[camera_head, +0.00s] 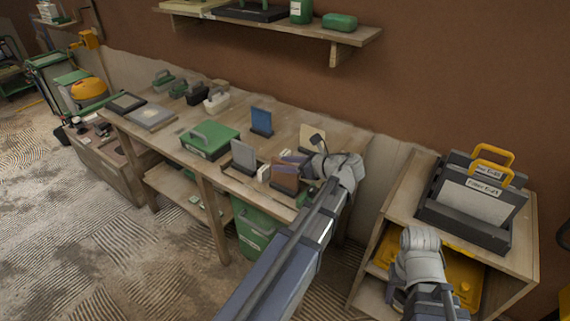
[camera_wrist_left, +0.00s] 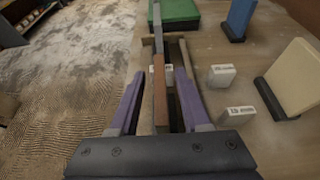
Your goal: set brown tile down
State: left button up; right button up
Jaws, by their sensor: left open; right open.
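The brown tile (camera_head: 285,176) stands upright near the front edge of the workbench (camera_head: 345,137). In the left wrist view the brown tile (camera_wrist_left: 160,92) is seen edge-on between the two purple fingers. My left gripper (camera_wrist_left: 159,76) is open around it, with a finger on each side and a gap showing to each. In the head view my left gripper (camera_head: 288,160) is at the tile, its wrist covering the right side. My right gripper (camera_head: 418,256) is low before the side cabinet; its fingers are hard to make out.
A grey tile (camera_head: 243,155), a blue tile (camera_head: 261,119) and a cream tile (camera_wrist_left: 292,78) stand nearby on the bench. Small labelled blocks (camera_wrist_left: 222,75) lie right of the fingers. A green case (camera_head: 210,138) is further left. A dark caddy (camera_head: 470,205) tops the right cabinet.

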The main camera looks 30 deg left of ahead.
pick_arm(q)
jog(key=p+v, duration=0.4)
jog(key=v, duration=0.6)
jog(key=shift+d+r, duration=0.45)
jog(key=shift+d, duration=0.45)
jog(key=s+d+f+n+h, duration=0.6)
jog(key=s+d+n, duration=0.1)
jog(key=s+d, duration=0.1)
jog(key=s+d+f+n+g+h, duration=0.1)
jog(key=s+d+f+n+h, duration=0.5)
jog(key=d, duration=0.5)
jog(key=shift+s+d+f+n, duration=0.2)
jog(key=shift+s+f+n, duration=0.55)
jog(key=shift+s+n, duration=0.2)
